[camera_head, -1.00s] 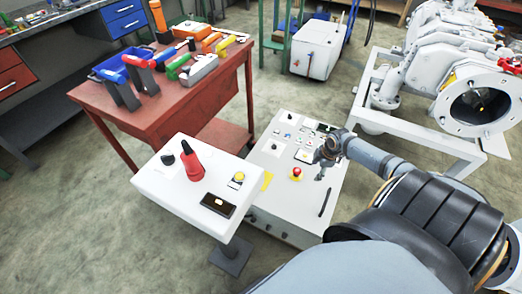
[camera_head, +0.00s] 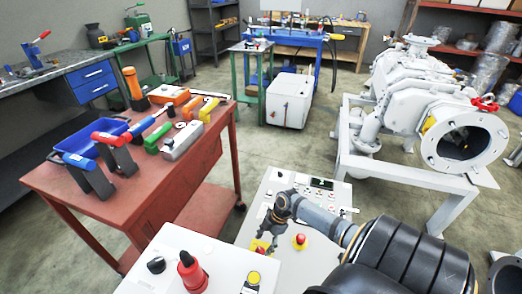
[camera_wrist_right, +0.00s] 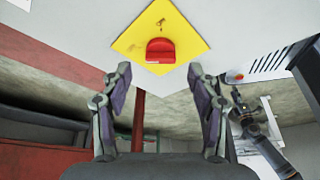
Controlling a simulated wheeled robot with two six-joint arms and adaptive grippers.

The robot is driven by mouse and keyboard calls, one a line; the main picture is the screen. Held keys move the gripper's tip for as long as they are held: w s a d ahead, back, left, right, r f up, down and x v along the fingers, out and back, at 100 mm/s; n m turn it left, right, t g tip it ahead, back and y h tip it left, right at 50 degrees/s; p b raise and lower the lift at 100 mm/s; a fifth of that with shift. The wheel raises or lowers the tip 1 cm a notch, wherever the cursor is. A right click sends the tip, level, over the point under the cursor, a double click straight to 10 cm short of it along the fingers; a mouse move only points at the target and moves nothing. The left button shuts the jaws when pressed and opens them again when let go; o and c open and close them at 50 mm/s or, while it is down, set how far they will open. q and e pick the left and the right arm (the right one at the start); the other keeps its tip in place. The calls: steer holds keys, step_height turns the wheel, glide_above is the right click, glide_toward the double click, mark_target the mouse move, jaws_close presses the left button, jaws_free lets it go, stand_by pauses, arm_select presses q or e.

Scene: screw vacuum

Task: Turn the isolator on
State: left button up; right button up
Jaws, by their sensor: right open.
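The isolator shows in the right wrist view as a red knob (camera_wrist_right: 160,50) on a yellow diamond plate (camera_wrist_right: 185,27), fixed to a pale surface. My right gripper (camera_wrist_right: 160,95) is open, its two fingers apart below the knob in that view, with nothing between them. In the head view the right gripper (camera_head: 266,240) is over the left part of the control cabinet (camera_head: 322,262), and yellow shows just behind its fingers. A dark jointed arm (camera_wrist_right: 255,125), apparently my left, shows at the right of the wrist view; its jaw opening is unclear.
A white pedestal box (camera_head: 150,268) with a red knob (camera_head: 192,272) stands left of the cabinet. A red emergency button (camera_head: 300,241) is close right of the right gripper. A red tool table (camera_head: 60,205) stands left, and a white pump (camera_head: 400,85) right. Floor lies between them.

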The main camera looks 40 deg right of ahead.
mark_target(260, 250)
arm_select(q)
steer(key=shift+w+d, duration=0.1)
steer(key=shift+w, duration=0.85)
arm_select(e)
steer(key=shift+x, duration=1.75)
steer(key=c, duration=1.2)
steer(key=shift+o, duration=0.2)
arm_select(q)
steer(key=shift+r, duration=0.15)
